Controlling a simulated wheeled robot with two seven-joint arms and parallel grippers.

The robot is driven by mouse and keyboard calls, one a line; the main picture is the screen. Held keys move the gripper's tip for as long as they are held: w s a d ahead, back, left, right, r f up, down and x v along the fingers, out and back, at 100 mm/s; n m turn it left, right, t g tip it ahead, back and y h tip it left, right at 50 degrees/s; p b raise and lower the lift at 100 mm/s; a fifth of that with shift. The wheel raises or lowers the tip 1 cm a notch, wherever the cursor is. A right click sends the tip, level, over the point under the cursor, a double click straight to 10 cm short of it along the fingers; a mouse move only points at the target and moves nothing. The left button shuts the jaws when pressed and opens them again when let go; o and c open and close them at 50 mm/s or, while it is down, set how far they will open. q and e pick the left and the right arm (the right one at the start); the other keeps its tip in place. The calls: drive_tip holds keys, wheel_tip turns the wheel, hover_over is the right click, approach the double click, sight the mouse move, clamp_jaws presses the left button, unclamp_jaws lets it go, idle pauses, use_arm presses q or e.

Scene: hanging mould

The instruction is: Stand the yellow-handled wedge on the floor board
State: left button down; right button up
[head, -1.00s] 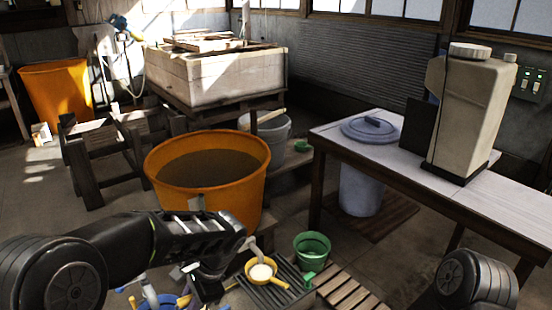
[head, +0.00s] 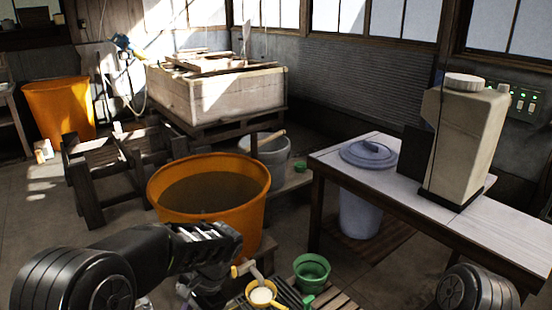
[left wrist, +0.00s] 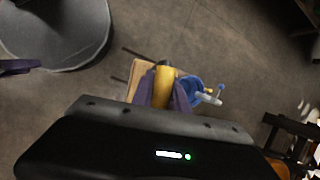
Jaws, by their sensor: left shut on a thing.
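My left gripper (left wrist: 164,92) is shut on a yellow handle (left wrist: 165,80), which shows between its two dark fingers in the left wrist view. The wedge part below the handle is hidden by the fingers and gripper body. A flat tan wooden piece (left wrist: 141,74) lies just beyond the fingers; I cannot tell whether it is the floor board or how far beneath the handle it lies. In the head view my left arm reaches down in front of the orange tub, and its gripper is mostly hidden at the bottom edge. My right gripper is out of view.
A blue container (left wrist: 197,88) stands beside the tan piece. A large orange tub (head: 160,207), a yellow ladle (head: 262,293) and a green bucket (head: 312,272) are near my left arm. A table (head: 400,185) stands right.

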use_arm(q)
drive_tip(key=shift+d+r+n+g, duration=0.15)
drive_tip(key=shift+n+g, duration=0.15)
drive_tip(key=shift+n, duration=0.6)
wheel_tip(320, 180, down, 12)
drive_tip(key=w+n+g+h, duration=0.1)
drive_tip(key=n+h, duration=0.1)
drive_tip(key=n, duration=0.3)
drive_tip(key=shift+n+g, duration=0.4)
drive_tip(key=shift+d, duration=0.1)
